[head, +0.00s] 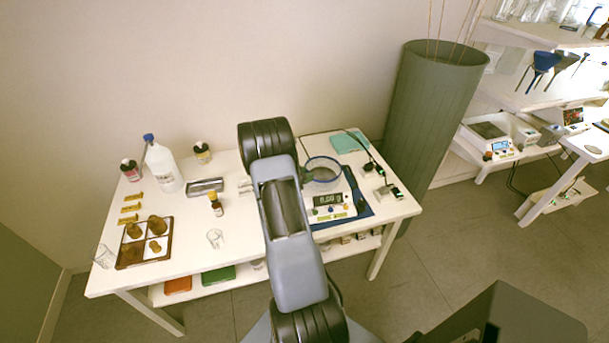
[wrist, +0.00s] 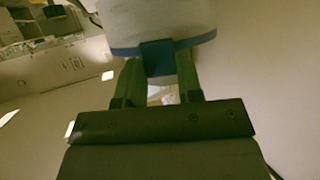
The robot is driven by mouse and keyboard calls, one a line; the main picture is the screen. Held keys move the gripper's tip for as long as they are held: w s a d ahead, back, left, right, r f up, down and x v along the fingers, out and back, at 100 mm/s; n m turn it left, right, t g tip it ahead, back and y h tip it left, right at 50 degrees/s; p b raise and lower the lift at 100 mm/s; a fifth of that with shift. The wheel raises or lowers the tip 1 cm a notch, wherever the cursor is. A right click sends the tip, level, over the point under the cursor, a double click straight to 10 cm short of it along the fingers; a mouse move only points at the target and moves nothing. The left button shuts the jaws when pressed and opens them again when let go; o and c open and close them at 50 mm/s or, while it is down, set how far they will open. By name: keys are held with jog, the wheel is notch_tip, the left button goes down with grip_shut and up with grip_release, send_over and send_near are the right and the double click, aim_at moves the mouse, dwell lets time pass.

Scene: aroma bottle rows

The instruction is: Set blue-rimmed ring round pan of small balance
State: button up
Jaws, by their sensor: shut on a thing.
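The blue-rimmed ring (head: 322,183) is a clear round wall with a blue rim, over the rear part of the small balance (head: 332,212). I cannot tell whether it rests round the pan or hangs just above; the pan is not clearly visible. The balance's display is lit. My gripper (wrist: 158,75) is shut on the ring's blue tab (wrist: 157,58) in the wrist view, where the pale wall (wrist: 160,18) and blue band fill the top. In the head view my arm hides most of the gripper, left of the ring.
A teal box (head: 349,141) stands behind the balance, and small dark items with a cable (head: 385,190) lie to its right. A blue mat (head: 362,206) lies under the balance.

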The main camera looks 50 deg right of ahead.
jog(key=shift+f, duration=0.15)
jog(key=o, duration=1)
jog(key=shift+a, duration=0.1)
jog(key=b+v, duration=0.1)
jog(key=v, duration=1.2)
jog(key=shift+w+a, duration=0.1)
jog(key=shift+a, duration=0.25)
